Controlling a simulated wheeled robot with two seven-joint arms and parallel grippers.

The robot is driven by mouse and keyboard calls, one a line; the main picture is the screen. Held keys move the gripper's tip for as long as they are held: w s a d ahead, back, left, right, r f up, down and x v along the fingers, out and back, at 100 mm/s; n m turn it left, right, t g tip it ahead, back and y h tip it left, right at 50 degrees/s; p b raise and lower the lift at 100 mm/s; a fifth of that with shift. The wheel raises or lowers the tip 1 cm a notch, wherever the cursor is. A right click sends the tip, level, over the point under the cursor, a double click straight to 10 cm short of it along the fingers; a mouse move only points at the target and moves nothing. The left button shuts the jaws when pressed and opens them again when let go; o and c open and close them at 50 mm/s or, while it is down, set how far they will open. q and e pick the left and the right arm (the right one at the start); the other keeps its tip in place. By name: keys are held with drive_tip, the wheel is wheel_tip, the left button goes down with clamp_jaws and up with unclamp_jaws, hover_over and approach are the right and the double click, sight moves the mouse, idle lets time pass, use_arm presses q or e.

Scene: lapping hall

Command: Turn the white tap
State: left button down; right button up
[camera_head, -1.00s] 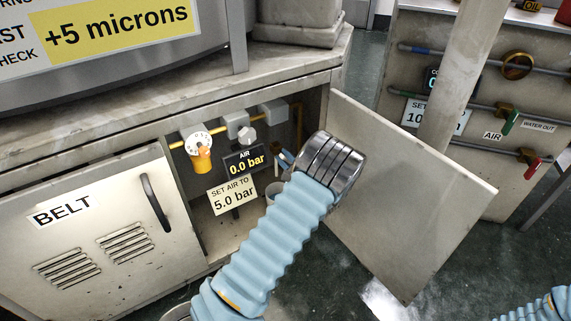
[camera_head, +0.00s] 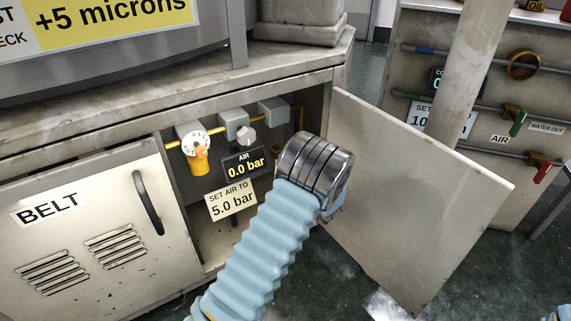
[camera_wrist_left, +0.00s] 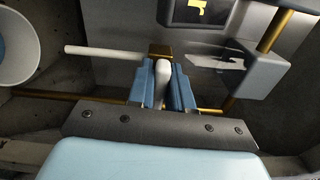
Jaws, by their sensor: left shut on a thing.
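In the left wrist view, the white tap (camera_wrist_left: 163,72) shows as a rounded white handle in front of a brass valve body (camera_wrist_left: 160,49). The blue fingers of my left gripper (camera_wrist_left: 163,90) are on both sides of it, shut on it. In the head view my left wrist reaches into the open cabinet bay beside the air display (camera_head: 244,162), which reads 0.0 bar; the fingers and tap are hidden behind the wrist. My right gripper is out of view.
The open cabinet door (camera_head: 415,190) stands close on the right of my left wrist. An orange valve with a white dial (camera_head: 196,145) and a sign reading "SET AIR TO 5.0 bar" (camera_head: 231,201) are to the left. A white cup-like thing (camera_wrist_left: 15,50) is at the wrist view's left edge.

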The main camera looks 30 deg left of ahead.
use_arm(q)
drive_tip(key=shift+f+n, duration=0.1)
drive_tip(key=shift+n, duration=0.3)
drive_tip(key=shift+d, duration=0.1)
drive_tip(key=c, duration=1.1)
unclamp_jaws()
drive_tip(key=p+v, duration=0.1)
drive_tip(key=v, duration=1.2)
drive_tip(key=shift+s+d+p, duration=0.25)
drive_tip(key=shift+d+p, duration=0.05)
